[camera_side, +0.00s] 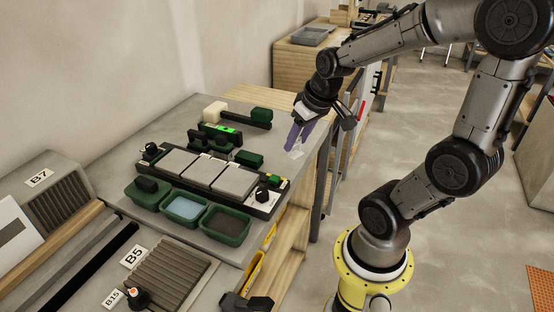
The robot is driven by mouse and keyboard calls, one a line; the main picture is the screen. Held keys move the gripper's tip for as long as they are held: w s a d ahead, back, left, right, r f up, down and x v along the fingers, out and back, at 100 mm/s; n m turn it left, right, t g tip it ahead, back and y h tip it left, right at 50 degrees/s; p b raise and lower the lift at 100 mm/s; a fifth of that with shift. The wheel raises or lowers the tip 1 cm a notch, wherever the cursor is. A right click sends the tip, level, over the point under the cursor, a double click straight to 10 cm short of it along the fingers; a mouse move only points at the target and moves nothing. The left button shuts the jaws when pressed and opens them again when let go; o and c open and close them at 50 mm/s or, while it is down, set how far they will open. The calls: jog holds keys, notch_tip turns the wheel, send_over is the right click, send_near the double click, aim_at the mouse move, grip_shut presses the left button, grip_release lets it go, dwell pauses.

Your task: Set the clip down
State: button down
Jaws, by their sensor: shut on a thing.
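My gripper (300,134) hangs over the right part of the grey bench top (236,253), near its right edge, with its purple fingers pointing down. The fingers are shut on a small, pale, translucent clip (296,152). The clip is at the fingertips, and I cannot tell whether it touches the bench. The long dark tile fixture (262,207) with grey tiles (206,169) in a row lies to the left of my gripper, apart from it.
Green bins (228,226), one with blue content, stand in front of the fixture. Behind it are a dark green device with a lit bright green display (221,128), a cream block (215,111) and green blocks. Bare bench lies around the clip.

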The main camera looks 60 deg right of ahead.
jog(key=w+d+f, duration=0.1)
jog(key=w+f, duration=0.1)
jog(key=w+d+f, duration=0.1)
jog(key=w+f, duration=0.1)
jog(key=w+d+f, duration=0.1)
jog(key=w+f, duration=0.1)
jog(key=shift+w+d+f, duration=0.25)
jog(key=shift+w+f, duration=0.1)
jog(key=shift+f, duration=0.05)
jog(key=shift+w+d+f, duration=0.1)
jog(key=shift+w+f, duration=0.1)
jog(key=shift+f, duration=1.55)
jog(key=shift+f, duration=0.2)
jog(key=shift+c, duration=1.9)
grip_release()
jog(key=shift+r, duration=0.1)
